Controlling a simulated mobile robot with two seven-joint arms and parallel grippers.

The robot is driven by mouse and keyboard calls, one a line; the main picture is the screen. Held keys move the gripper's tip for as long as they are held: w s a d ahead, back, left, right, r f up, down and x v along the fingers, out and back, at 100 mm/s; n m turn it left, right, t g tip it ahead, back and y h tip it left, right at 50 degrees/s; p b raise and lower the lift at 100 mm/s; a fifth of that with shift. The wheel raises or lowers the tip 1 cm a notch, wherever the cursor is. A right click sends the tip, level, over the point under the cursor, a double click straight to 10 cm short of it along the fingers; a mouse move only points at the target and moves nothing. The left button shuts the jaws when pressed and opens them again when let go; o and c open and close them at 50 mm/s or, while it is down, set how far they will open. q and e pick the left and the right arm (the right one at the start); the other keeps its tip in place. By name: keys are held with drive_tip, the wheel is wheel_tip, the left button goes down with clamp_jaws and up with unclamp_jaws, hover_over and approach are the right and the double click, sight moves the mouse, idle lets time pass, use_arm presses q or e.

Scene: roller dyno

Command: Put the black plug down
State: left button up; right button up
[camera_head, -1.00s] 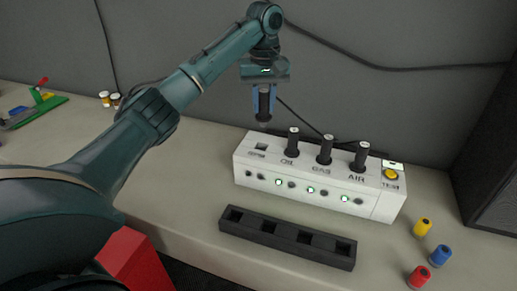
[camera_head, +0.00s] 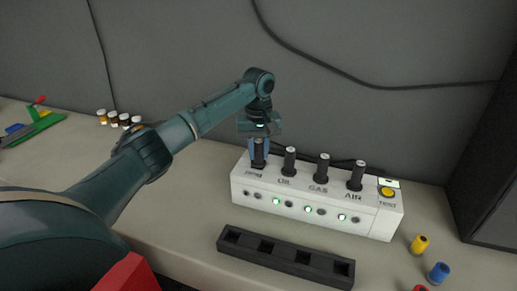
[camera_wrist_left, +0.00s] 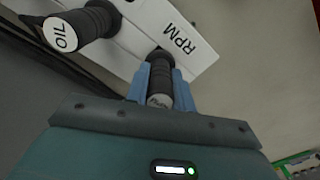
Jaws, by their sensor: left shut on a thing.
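The black plug (camera_head: 259,152) is upright at the RPM socket, the leftmost place on the white box (camera_head: 300,203). My left gripper (camera_head: 259,143) is shut on it from above. In the left wrist view the plug (camera_wrist_left: 161,80) sits between the blue fingers (camera_wrist_left: 160,75) beside the RPM label. Whether it is fully seated I cannot tell. Black plugs stand at OIL (camera_head: 289,161), GAS (camera_head: 322,168) and AIR (camera_head: 357,175). The OIL plug (camera_wrist_left: 85,25) also shows in the left wrist view. My right gripper is out of view.
A black rack (camera_head: 285,258) with empty square holes lies in front of the box. Yellow (camera_head: 419,244) and blue (camera_head: 438,272) cylinders stand at the right. Small jars (camera_head: 118,119) stand at the back left. A dark cabinet (camera_head: 490,170) borders the right side.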

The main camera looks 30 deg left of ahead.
use_arm(q)
drive_tip(key=shift+f, duration=0.25)
drive_tip(key=o, duration=0.8)
drive_tip(key=shift+o, duration=0.2)
drive_tip(key=shift+r, duration=0.1)
wheel_tip(320, 180, up, 12)
drive_tip(key=shift+f, duration=0.15)
drive_tip(key=shift+r, duration=0.4)
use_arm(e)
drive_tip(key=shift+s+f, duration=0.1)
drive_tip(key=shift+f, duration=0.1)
